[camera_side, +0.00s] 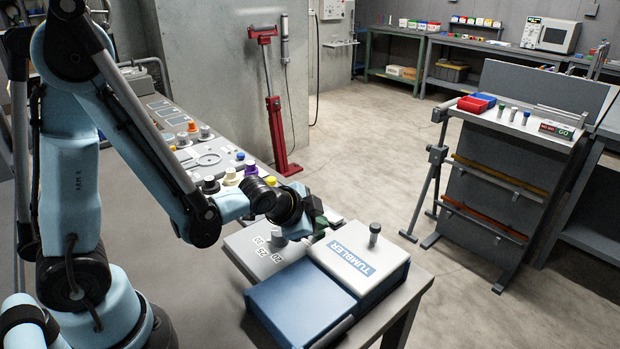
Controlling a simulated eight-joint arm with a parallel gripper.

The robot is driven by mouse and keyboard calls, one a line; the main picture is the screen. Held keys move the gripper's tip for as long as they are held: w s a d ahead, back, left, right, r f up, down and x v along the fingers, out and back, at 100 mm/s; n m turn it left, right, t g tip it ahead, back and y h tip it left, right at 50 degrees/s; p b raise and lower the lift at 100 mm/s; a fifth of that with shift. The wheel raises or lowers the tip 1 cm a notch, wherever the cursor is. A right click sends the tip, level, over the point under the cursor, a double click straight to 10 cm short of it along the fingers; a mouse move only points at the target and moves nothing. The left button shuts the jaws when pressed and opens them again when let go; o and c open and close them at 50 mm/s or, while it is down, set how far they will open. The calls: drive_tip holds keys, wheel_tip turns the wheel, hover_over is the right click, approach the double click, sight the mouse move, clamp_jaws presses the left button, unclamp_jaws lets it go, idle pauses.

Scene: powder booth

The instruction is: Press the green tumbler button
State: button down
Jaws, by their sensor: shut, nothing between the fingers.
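The tumbler unit is a box with a white top panel (368,250) marked TUMBLER and a blue section (300,300) at its front left. A small dark green part (321,223) shows at the panel's far left edge, right beside my gripper. It may be the green button, but it is mostly hidden and I cannot be sure. My gripper (315,212) is shut and empty, low over that back left corner of the unit. I cannot tell whether its tips touch anything.
A dark knob (375,232) stands on the tumbler's white panel. A grey plate (262,248) with numbers and a round knob lies left of it. Several coloured knobs (230,176) line the bench behind. A red stand (275,130) and a grey rack (510,170) stand on open floor.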

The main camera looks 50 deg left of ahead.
drive_tip(key=shift+f, duration=0.3)
drive_tip(key=shift+r, duration=0.15)
idle(0.5)
drive_tip(key=shift+r, duration=0.7)
drive_tip(key=shift+r, duration=2.5)
drive_tip(key=s+r+n+g+h, duration=0.1)
drive_tip(key=s+r+n+g, duration=0.1)
drive_tip(key=s+n, duration=0.5)
drive_tip(key=shift+s+r+n, duration=0.4)
drive_tip(key=shift+s+r, duration=0.45)
drive_tip(key=shift+s, duration=1.1)
